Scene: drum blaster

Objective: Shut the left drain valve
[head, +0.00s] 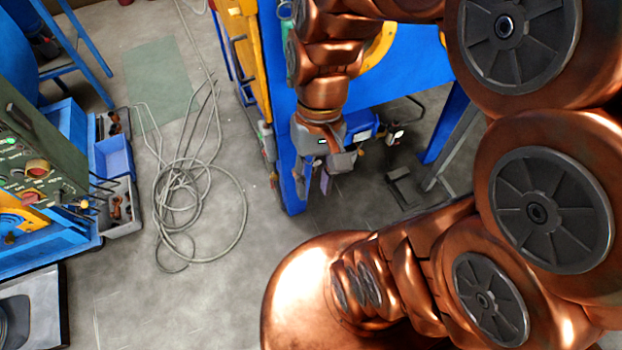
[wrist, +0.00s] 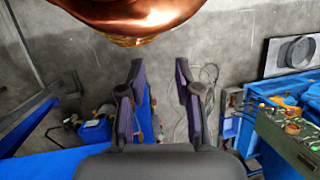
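I cannot clearly make out the left drain valve in either view. Small fittings (head: 267,142) sit along the blue leg of the machine, left of my gripper. My gripper (head: 334,172) points down beside this blue leg (head: 292,185), under the machine's blue body. In the wrist view my gripper (wrist: 160,75) has its two dark fingers well apart, with no object held between them. Part of the blue leg (wrist: 145,116) shows beyond the gap between the fingers. A small blue unit with pale and red parts (head: 394,134) is to the right of my gripper.
A coiled grey cable (head: 190,200) lies on the floor left of the leg. A grey metal foot (head: 405,190) is at the right. The floor between the leg and cable is mostly clear.

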